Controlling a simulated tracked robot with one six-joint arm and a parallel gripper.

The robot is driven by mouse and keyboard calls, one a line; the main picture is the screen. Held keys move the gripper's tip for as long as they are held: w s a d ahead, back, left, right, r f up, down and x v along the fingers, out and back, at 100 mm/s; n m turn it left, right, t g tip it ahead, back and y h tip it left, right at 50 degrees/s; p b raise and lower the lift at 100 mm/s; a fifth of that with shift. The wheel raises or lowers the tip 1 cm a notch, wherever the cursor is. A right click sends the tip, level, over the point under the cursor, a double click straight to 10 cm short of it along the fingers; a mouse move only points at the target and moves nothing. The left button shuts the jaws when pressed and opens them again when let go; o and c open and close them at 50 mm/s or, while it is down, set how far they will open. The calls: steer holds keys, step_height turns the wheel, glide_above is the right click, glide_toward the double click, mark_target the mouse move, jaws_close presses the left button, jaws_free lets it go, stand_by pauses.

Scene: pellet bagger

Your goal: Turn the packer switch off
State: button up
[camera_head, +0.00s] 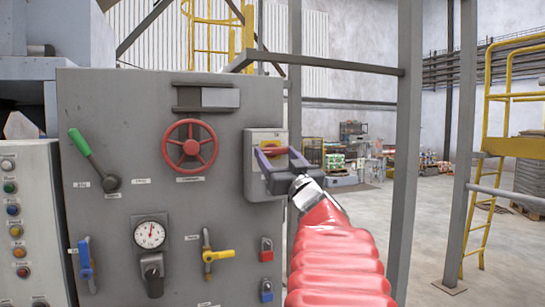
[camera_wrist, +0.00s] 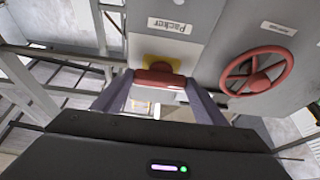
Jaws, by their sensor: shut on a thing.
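The packer switch is a red handle (camera_wrist: 160,79) on a yellow plate (camera_wrist: 161,62), below a label reading "Packer" that appears upside down in the wrist view. The handle lies crosswise between my two fingers, and my gripper (camera_wrist: 159,82) is shut on it. In the head view the switch's grey box (camera_head: 255,185) sits at the right edge of the panel, with the yellow plate (camera_head: 265,136) at its top. My gripper (camera_head: 275,153) reaches it from the right and hides part of the handle and the label.
The grey panel (camera_head: 110,110) also carries a red handwheel (camera_head: 189,146), a green lever (camera_head: 92,155), a gauge (camera_head: 150,234), a yellow valve handle (camera_head: 217,255) and padlocks (camera_head: 266,250). A grey frame post (camera_head: 407,130) stands right of my arm. Open floor lies beyond.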

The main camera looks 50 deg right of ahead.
steer(key=o, duration=1.1)
steer(key=shift+c, duration=0.2)
steer(key=shift+s, duration=0.1)
steer(key=v, duration=1.3)
steer(key=shift+s+a+f, duration=0.2)
steer(key=shift+s+a, duration=0.05)
steer(key=shift+w, duration=0.1)
